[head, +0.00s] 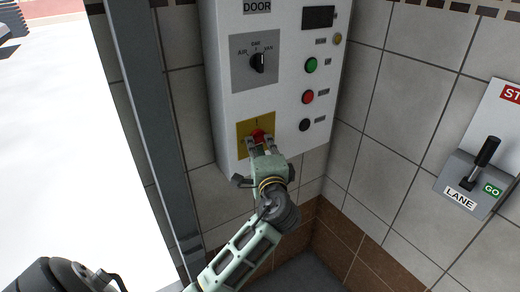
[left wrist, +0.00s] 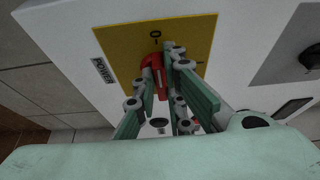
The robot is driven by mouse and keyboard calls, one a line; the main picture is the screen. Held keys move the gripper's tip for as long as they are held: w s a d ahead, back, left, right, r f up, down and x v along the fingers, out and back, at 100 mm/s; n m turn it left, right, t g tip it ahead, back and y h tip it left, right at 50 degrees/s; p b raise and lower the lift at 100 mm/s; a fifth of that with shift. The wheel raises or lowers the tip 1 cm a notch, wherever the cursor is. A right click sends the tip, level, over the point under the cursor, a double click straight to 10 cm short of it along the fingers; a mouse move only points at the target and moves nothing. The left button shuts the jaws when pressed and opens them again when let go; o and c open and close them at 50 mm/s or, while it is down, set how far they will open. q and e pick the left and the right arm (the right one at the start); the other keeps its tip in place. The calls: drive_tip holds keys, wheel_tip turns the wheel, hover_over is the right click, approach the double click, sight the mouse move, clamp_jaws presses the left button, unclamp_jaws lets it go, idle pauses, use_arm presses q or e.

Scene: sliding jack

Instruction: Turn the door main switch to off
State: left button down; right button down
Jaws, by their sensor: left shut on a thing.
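The door control box (head: 285,120) is a white panel on the tiled wall, marked DOOR at the top. Its main switch is a red knob (head: 258,135) on a yellow plate (head: 242,126) at the lower left of the panel. My left gripper (head: 261,143) reaches up to it from below and is shut on the red knob. In the left wrist view the red knob (left wrist: 152,70) sits between the fingers (left wrist: 163,85), with a 0 mark above it on the yellow plate (left wrist: 125,45). The fingers partly hide the knob. My right gripper is not in view.
A black selector (head: 258,62) on a grey plate sits above the main switch. Green (head: 311,65), red (head: 308,97) and black (head: 305,125) buttons line the panel's right side. A lane lever box (head: 478,180) is on the right wall. A grey post (head: 150,120) stands left.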

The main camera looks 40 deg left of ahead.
use_arm(q)
drive_tip(key=shift+f, duration=0.15)
drive_tip(key=c, duration=1.8)
unclamp_jaws()
drive_tip(key=v, duration=1.2)
